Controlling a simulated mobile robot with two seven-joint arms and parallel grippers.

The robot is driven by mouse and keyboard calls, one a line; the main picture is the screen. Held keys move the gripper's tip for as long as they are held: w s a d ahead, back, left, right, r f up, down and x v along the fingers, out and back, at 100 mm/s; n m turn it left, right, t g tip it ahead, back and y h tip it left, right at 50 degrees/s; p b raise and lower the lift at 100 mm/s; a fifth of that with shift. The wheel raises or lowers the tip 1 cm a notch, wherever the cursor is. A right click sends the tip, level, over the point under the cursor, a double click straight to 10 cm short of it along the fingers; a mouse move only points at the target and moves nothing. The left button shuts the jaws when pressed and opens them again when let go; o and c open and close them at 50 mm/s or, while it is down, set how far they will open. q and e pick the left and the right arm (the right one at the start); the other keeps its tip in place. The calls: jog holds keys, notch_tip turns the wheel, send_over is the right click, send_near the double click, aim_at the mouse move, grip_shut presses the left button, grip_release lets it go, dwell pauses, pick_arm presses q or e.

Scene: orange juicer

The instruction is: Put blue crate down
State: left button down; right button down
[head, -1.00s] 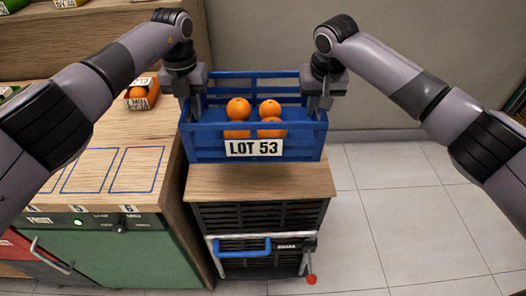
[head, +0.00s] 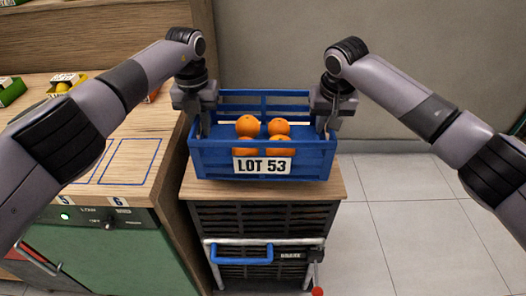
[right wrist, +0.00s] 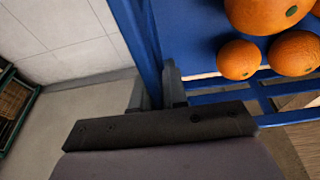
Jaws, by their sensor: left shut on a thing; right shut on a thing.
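The blue crate (head: 210,160) with a LOT 53 label holds several oranges (head: 247,126). It appears level, over the wooden top of a dark cart (head: 330,192); I cannot tell whether its bottom touches that top. My left gripper (head: 203,130) is shut on the crate's left side wall. My right gripper (head: 325,130) is shut on its right side wall. In the right wrist view, my right gripper (right wrist: 165,90) grips the blue wall of the crate (right wrist: 190,30), with oranges (right wrist: 239,60) inside.
A wooden counter (head: 140,130) with blue outlined squares stands close on the left, above a green front (head: 110,250). Small fruit boxes (head: 65,84) sit at its back. The cart has a blue handle (head: 240,255). Tiled floor (head: 410,220) is clear on the right.

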aim_at(203, 137)
pick_arm(q)
jog(key=shift+a+f, duration=0.1)
jog(key=shift+a, duration=0.05)
pick_arm(e)
jog(key=shift+d+f, duration=0.1)
